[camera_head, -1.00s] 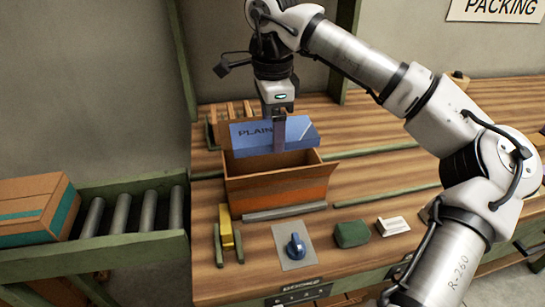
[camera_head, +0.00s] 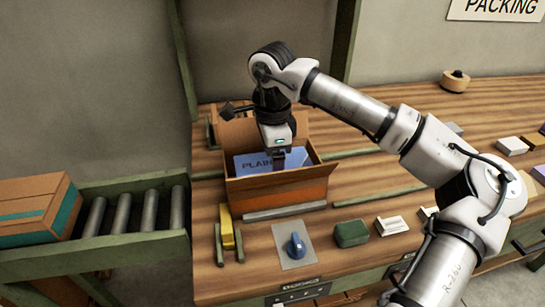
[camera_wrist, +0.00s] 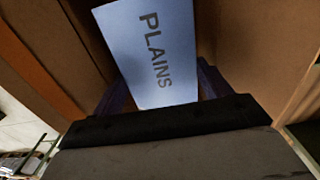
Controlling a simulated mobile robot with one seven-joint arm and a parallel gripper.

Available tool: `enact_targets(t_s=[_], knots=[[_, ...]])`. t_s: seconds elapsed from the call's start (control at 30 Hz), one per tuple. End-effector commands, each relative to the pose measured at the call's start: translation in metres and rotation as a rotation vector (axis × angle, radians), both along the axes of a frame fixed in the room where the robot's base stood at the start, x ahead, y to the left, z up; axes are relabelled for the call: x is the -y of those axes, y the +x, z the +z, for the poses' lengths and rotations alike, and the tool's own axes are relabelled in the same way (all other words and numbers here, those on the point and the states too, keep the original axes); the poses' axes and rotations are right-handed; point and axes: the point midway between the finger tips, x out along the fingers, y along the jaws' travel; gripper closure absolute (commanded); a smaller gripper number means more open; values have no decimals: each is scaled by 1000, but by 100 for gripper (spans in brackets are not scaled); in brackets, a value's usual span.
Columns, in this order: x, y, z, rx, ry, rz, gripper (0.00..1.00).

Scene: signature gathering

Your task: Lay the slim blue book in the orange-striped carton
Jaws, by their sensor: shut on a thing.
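The slim blue book (camera_head: 254,163), lettered "PLAINS", is inside the open carton (camera_head: 282,191), which has an orange band on its front. My gripper (camera_head: 279,158) reaches down into the carton and is shut on the book. In the wrist view the book (camera_wrist: 150,52) shows its lettered face between brown cardboard walls (camera_wrist: 255,50). The black and grey gripper body hides its near end. The carton's front wall hides the book's lower edge in the head view, so I cannot tell whether it touches the bottom.
The carton stands on a wooden bench with its flaps open. In front are a yellow block (camera_head: 226,227), a blue knob on a plate (camera_head: 296,246) and a green item (camera_head: 351,233). A roller conveyor with a teal-striped box (camera_head: 38,208) is at left.

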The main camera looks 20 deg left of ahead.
Motion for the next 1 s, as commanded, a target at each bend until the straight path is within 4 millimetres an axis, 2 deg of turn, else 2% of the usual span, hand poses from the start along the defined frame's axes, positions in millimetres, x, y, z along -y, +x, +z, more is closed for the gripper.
enact_targets(t_s=[0.4,0.43,0.5,0.8,1.0], knots=[[0,0,-10,-1,1,0,52],[0,0,-10,-1,-1,0,21],[0,0,-10,-1,-1,0,14],[0,0,-8,-1,-1,0,14],[0,0,9,0,0,0,14]])
